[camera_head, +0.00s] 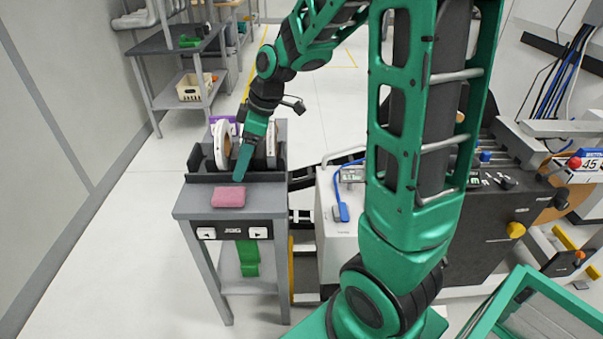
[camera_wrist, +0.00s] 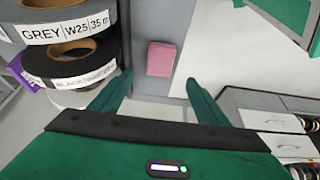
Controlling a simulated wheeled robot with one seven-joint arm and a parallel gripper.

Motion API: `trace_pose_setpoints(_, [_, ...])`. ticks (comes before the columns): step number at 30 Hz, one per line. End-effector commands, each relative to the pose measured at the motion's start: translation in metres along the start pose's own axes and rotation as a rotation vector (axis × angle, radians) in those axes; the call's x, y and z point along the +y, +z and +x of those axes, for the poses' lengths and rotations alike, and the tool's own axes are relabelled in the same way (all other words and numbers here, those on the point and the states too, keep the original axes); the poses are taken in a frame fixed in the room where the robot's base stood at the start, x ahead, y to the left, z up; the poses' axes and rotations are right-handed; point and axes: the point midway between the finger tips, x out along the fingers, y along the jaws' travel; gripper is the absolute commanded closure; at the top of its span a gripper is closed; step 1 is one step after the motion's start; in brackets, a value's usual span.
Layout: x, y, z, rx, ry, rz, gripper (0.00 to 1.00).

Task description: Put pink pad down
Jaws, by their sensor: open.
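The pink pad (camera_head: 229,197) lies flat on the front part of a small grey stand (camera_head: 262,205). The pad also shows in the wrist view (camera_wrist: 160,59), beyond my fingertips and roughly midway between them. My gripper (camera_head: 240,175) is just behind the pad, pointing down toward the stand top. In the wrist view my gripper (camera_wrist: 159,78) has its two green fingers spread with nothing between them. The pad is apart from the fingers. The exact height of the fingertips above the stand is hard to tell.
Edge-band rolls (camera_head: 222,146) stand in a dark holder behind the pad, close beside my gripper. In the wrist view the grey W25 roll (camera_wrist: 60,30) and a black roll (camera_wrist: 70,62) are at left. A machine (camera_head: 480,220) stands to the right; floor is open at left.

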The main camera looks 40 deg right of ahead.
Motion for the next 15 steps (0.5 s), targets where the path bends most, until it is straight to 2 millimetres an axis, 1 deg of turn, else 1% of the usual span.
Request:
trace_pose_setpoints(2, [-0.001,0.005,-0.004,-0.007,0.005,0.027,0.31])
trace_pose_setpoints(5, [-0.007,0.025,-0.018,-0.038,0.023,0.131,0.31])
trace_pose_setpoints(8, [-0.02,0.061,-0.04,-0.092,0.056,0.325,0.31])
trace_pose_setpoints(9, [-0.027,0.079,-0.051,-0.117,0.074,0.423,0.31])
trace_pose_setpoints(11, [-0.041,0.106,-0.065,-0.154,0.101,0.577,0.31])
trace_pose_setpoints(12, [-0.052,0.123,-0.075,-0.177,0.12,0.679,0.31])
trace_pose_setpoints(14, [-0.068,0.149,-0.087,-0.209,0.149,0.831,0.31])
trace_pose_setpoints(15, [-0.08,0.165,-0.095,-0.228,0.169,0.93,0.31])
